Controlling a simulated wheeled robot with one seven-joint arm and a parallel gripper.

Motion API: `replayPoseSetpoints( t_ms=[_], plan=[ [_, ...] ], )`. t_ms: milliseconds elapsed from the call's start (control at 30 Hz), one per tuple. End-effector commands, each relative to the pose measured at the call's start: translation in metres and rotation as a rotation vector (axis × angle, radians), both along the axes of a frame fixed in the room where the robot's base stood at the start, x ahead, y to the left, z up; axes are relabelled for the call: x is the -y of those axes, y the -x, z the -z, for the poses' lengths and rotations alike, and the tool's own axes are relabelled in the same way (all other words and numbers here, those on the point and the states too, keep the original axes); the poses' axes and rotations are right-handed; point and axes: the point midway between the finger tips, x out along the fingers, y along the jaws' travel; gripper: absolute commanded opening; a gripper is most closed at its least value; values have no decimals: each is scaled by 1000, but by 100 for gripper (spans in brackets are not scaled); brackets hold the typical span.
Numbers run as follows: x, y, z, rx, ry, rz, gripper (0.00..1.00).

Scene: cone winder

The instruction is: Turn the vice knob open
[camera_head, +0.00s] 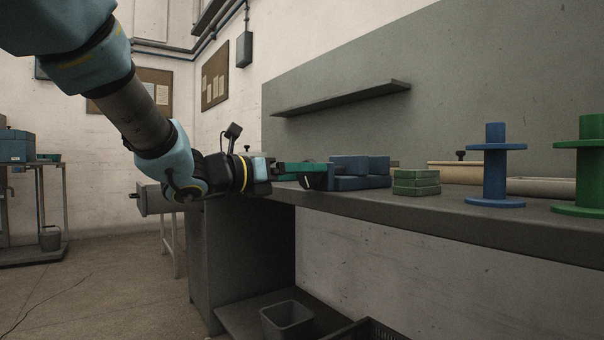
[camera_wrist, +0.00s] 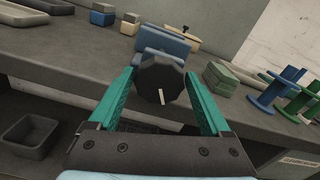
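The blue vice (camera_head: 362,166) stands on the grey bench near its front edge. It also shows in the wrist view (camera_wrist: 163,42), past the knob. The dark, faceted vice knob (camera_wrist: 158,78) faces the wrist camera, with a pale mark low on its face, slightly right of centre. In the head view the knob (camera_head: 318,182) shows partly below a green finger. My gripper (camera_wrist: 160,82) is open, with one green finger on each side of the knob. Its tips reach about level with the knob; whether they touch it cannot be told. In the head view my gripper (camera_head: 302,171) comes in from the left.
Green blocks (camera_head: 416,182) are stacked right of the vice. A blue spool (camera_head: 495,170) and a green spool (camera_head: 590,165) stand farther right. A beige tray (camera_head: 455,172) lies behind. A grey bin (camera_head: 287,318) sits on the lower shelf. A wall shelf (camera_head: 345,98) hangs above.

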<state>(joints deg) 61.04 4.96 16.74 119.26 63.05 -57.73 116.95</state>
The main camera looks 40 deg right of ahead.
Motion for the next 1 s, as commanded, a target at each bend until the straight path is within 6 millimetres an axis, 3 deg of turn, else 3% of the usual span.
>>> replayPoseSetpoints(
  t_ms=[67,567,1000],
  plan=[
    [0,0,0,0,0,0,72],
    [0,0,0,0,0,0,17],
    [-1,-1,1,-129,-8,-2,17]
  ],
)
